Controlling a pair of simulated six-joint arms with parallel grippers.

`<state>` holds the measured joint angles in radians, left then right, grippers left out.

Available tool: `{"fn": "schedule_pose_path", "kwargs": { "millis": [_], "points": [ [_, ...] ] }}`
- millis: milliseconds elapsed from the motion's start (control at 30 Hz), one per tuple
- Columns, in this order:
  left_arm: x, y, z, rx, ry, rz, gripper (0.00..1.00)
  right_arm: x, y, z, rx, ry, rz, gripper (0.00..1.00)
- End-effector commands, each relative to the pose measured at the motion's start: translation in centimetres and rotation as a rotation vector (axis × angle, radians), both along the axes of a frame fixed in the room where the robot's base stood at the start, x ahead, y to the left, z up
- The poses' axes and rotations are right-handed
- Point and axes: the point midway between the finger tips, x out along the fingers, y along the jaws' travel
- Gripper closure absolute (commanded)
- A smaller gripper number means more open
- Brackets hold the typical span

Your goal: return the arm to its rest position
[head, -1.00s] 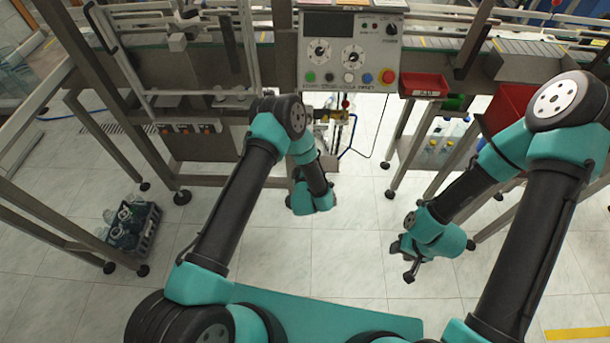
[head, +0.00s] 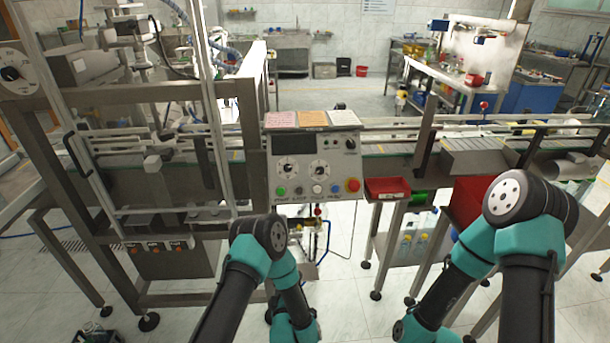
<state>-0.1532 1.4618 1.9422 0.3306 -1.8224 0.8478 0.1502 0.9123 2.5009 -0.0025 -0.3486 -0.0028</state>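My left arm (head: 257,240) comes up from the bottom, left of the middle, and bends down again in front of the control panel. My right arm (head: 525,240) rises at the right and bends down toward the lower middle. Both teal wrists are at the bottom edge of the head view, and the fingers of both grippers are out of sight. I see nothing held. Neither arm visibly touches the machine frame, though the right arm covers part of a red bin (head: 468,195).
The control panel (head: 313,168) with dials and coloured buttons stands ahead. A small red tray (head: 387,188) is right of it. A conveyor (head: 480,146) runs across behind. A steel frame (head: 75,190) fills the left. Open tiled floor (head: 345,290) lies between the arms.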

Motion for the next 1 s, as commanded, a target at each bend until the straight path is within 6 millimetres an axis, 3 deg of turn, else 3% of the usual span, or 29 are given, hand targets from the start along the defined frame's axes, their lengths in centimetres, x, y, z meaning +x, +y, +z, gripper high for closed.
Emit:
{"fn": "schedule_pose_path", "kwargs": {
  "millis": [267,467,667,1000],
  "points": [
    [-0.4,2.2,-0.7,0.073,0.227,-0.079,0.48,0.0,0.0,0.0,0.0,0.0,0.0,0.57],
    [-3.1,4.4,-1.4,0.171,0.511,-0.233,0.48,0.0,0.0,0.0,0.0,0.0,0.0,0.57],
    [-7.7,6.4,-1.3,0.259,0.768,-0.438,0.48,0.0,0.0,0.0,0.0,0.0,0.0,0.57],
    [-19.0,9.4,1.2,0.366,1.113,-0.878,0.48,0.0,0.0,0.0,0.0,0.0,0.0,0.57]
  ]
}}
